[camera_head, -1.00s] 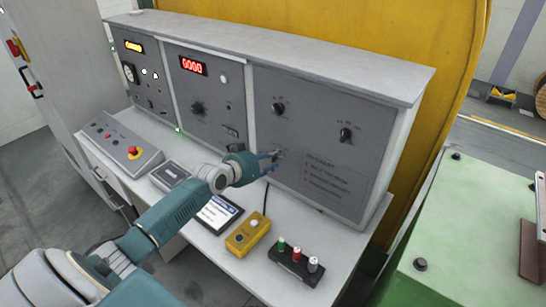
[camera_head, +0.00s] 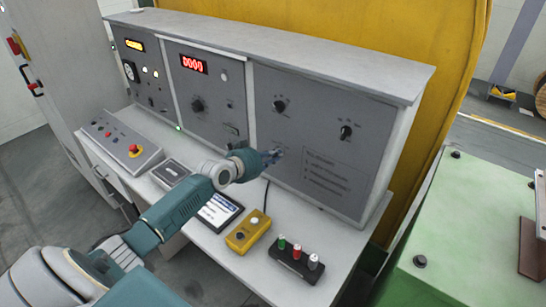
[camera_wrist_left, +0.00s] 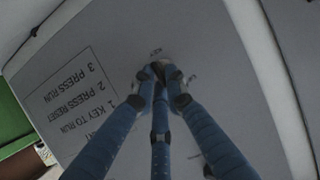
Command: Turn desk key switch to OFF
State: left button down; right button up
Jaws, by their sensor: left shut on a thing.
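My left gripper (camera_head: 272,156) reaches the lower left part of the right-hand grey desk panel (camera_head: 320,128). In the left wrist view its blue fingers (camera_wrist_left: 160,85) are closed together on a small thing at the panel face, by a small label that seems to read KEY. That thing is the key switch (camera_wrist_left: 160,68), mostly hidden by the fingertips, so I cannot tell which position it points to. Printed steps (camera_wrist_left: 72,95) beside it include KEY TO RUN, PRESS RESET and PRESS RUN. My right gripper is not in view.
Two black knobs, left (camera_head: 279,106) and right (camera_head: 346,132), sit higher on the same panel. On the desk top are a yellow button box (camera_head: 248,232), a black box with coloured buttons (camera_head: 296,260), a tablet (camera_head: 220,212) and a grey console with a red stop button (camera_head: 134,150).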

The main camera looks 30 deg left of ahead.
pick_arm(q)
jog(key=shift+a+f+n+h+b, duration=0.15)
jog(key=shift+n+h+b, duration=0.75)
jog(key=shift+b, duration=1.55)
jog(key=shift+a+f+n+h+b, duration=0.1)
jog(key=shift+n+h+b, duration=0.4)
jog(key=shift+n+b, duration=1.35)
jog(key=shift+a+f+n+h+b, duration=0.15)
jog(key=shift+n+h+b, duration=0.4)
jog(key=shift+b, duration=2.55)
jog(key=shift+s+d, duration=0.1)
jog(key=c, duration=1.8)
grip_release()
jog(key=shift+s+r, duration=0.1)
jog(key=shift+o, duration=0.2)
jog(key=shift+w+r, duration=0.1)
jog(key=shift+w, duration=0.1)
jog(key=v, duration=1.2)
jog(key=shift+f, duration=0.25)
